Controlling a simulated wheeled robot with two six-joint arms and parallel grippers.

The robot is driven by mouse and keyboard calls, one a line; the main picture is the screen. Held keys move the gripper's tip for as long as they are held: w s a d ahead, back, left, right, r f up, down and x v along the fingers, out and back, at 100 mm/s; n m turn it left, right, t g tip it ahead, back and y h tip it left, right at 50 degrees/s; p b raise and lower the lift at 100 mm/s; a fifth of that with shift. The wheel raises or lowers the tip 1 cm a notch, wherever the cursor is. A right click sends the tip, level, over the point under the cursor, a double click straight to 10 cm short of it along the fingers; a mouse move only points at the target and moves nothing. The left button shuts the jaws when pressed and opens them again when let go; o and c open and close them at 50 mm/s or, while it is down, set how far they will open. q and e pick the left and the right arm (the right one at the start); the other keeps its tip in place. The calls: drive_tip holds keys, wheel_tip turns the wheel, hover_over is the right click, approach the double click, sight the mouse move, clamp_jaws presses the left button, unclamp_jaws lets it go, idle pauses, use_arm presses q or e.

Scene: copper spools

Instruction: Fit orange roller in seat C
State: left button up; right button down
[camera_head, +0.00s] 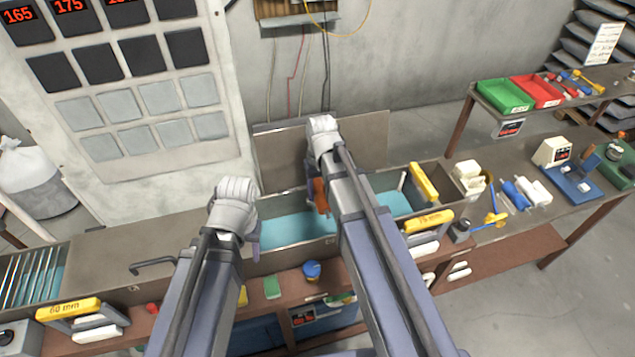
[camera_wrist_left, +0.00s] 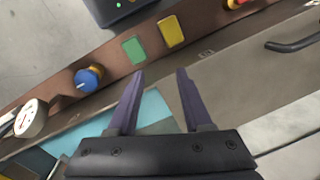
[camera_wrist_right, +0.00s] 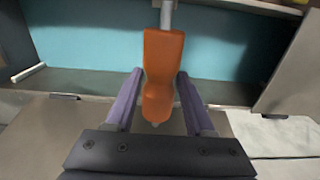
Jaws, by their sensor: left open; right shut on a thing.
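The orange roller (camera_wrist_right: 162,65) has a narrowed waist and stands between the fingers of my right gripper (camera_wrist_right: 160,82), which is shut on it. A pale metal shaft extends from its far end. In the head view the roller (camera_head: 320,195) shows beside my right arm, over the blue-lined trough (camera_head: 297,228); how high it is above the trough I cannot tell. I cannot make out a seat marked C.
Yellow-handled blocks (camera_head: 428,222) stand at the trough's right part, and one marked 60 mm (camera_head: 68,309) at the left. A blue knob (camera_head: 311,270) and green button (camera_head: 272,288) are on the front ledge. A black bent handle (camera_head: 152,265) is on the left cover.

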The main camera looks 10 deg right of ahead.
drive_tip(key=shift+s+r, duration=0.1)
drive_tip(key=shift+s, duration=0.2)
drive_tip(key=shift+w+f+b, duration=0.2)
drive_tip(key=shift+f+b, duration=0.3)
drive_tip(key=shift+f, duration=0.05)
drive_tip(key=shift+s+f+b, duration=0.1)
drive_tip(key=shift+f+b, duration=0.4)
drive_tip(key=shift+b, duration=0.05)
use_arm(q)
wheel_tip(320, 180, down, 11)
drive_tip(key=b, duration=0.9)
drive_tip(key=shift+s+f, duration=0.15)
use_arm(e)
wheel_tip(320, 180, down, 9)
drive_tip(key=shift+f, duration=0.15)
use_arm(q)
drive_tip(key=shift+f+b, duration=0.25)
drive_tip(key=shift+b, duration=0.2)
use_arm(e)
drive_tip(key=shift+f, duration=0.3)
drive_tip(key=shift+c, duration=0.9)
unclamp_jaws()
use_arm(q)
drive_tip(key=shift+r, duration=0.1)
use_arm(e)
drive_tip(key=shift+r, duration=0.1)
